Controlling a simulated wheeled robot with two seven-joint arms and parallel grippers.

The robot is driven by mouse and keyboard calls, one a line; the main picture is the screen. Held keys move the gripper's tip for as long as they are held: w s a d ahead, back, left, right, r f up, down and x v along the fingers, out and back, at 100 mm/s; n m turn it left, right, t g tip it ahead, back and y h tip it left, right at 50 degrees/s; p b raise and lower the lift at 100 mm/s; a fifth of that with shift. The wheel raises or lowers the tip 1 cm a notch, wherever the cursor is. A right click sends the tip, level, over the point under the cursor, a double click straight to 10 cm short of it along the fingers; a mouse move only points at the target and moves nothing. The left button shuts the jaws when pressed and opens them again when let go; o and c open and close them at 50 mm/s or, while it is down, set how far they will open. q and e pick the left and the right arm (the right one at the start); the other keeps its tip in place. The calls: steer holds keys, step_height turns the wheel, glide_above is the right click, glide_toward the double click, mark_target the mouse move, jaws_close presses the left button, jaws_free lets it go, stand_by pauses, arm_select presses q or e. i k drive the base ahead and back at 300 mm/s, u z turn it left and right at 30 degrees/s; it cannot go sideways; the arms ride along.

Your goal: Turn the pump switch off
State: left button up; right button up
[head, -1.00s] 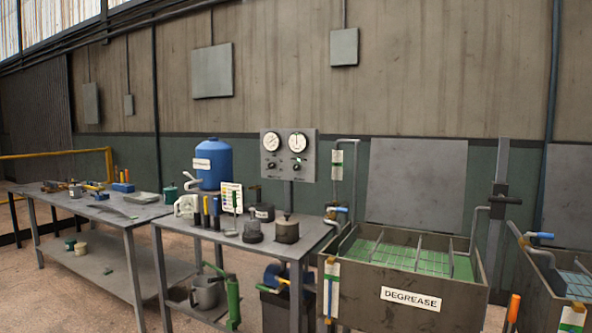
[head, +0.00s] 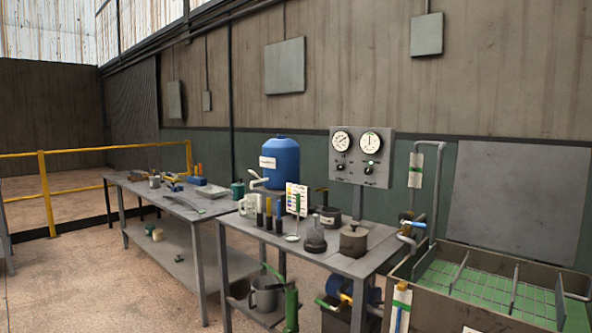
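A grey control panel (head: 383,150) stands behind the right-hand bench, with two round white dials near its top. Below them are two small dark knobs, a left knob (head: 340,167) and a right knob (head: 369,169). Each has a small label that is too small to read, so I cannot tell which is the pump switch or how either is set. A greenish spot shows at the right knob. Neither of my grippers shows in the head view.
The right-hand bench (head: 375,262) holds a blue drum (head: 281,160), a colour chart (head: 296,199), bottles and pots. A tank (head: 401,268) with a green grid stands right of it. Another bench (head: 150,191) and a yellow rail (head: 90,187) are at left. Floor is open at front left.

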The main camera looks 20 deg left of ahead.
mark_target(368, 171)
steer(key=u, duration=1.05)
steer(key=i, duration=3.15)
steer(key=z, duration=0.85)
